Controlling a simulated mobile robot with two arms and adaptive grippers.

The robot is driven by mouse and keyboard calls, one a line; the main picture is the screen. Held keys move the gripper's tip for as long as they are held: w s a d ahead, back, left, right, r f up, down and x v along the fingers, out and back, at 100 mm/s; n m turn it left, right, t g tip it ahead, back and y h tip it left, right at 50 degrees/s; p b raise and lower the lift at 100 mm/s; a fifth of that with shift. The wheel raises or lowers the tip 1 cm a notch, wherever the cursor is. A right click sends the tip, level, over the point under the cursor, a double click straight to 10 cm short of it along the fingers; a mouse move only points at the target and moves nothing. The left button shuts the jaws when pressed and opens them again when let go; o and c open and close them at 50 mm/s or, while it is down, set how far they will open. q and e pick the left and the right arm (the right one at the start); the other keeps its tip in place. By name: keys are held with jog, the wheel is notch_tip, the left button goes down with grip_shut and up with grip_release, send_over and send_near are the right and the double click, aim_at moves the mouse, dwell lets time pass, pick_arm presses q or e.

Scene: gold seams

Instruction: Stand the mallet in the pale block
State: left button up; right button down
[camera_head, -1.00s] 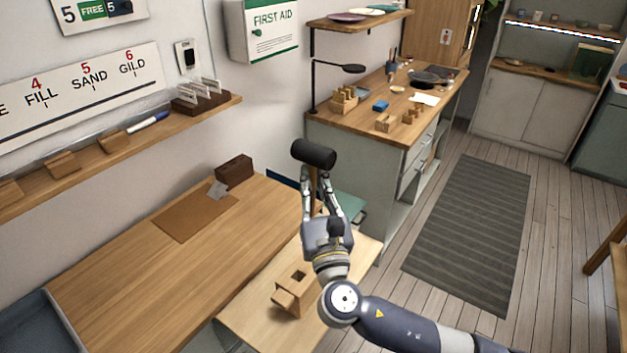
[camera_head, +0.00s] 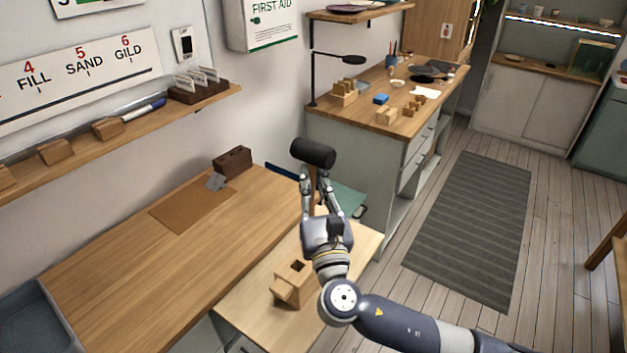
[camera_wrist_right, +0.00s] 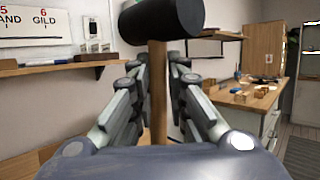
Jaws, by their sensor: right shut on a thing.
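The mallet has a black head (camera_head: 313,153) and a wooden handle. My right gripper (camera_head: 316,184) is shut on the handle just below the head and holds the mallet upright, head up. In the right wrist view the black head (camera_wrist_right: 165,18) is above the fingers and the handle (camera_wrist_right: 158,90) runs down between them. The pale block (camera_head: 293,283) stands on the light wooden surface, nearer than the gripper and lower left of it, with a dark square hole in its top. The lower end of the handle is hidden behind my gripper. My left gripper is not in view.
The light wooden surface (camera_head: 245,309) adjoins a larger workbench (camera_head: 120,265) with a brown mat (camera_head: 190,207) and a dark brown block (camera_head: 233,160). A wall shelf (camera_head: 75,148) runs along the left. A back counter (camera_head: 360,114) holds small wooden blocks.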

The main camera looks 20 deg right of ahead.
notch_tip(320, 180, down, 10)
jog(key=b, duration=0.7)
jog(key=shift+r, duration=0.25)
dwell(2.6)
jog(key=c, duration=1.5)
grip_release()
jog(key=shift+s+f, duration=0.1)
jog(key=shift+s, duration=0.05)
jog(key=b+v, duration=0.1)
jog(key=v, duration=0.8)
jog(key=shift+b, duration=0.3)
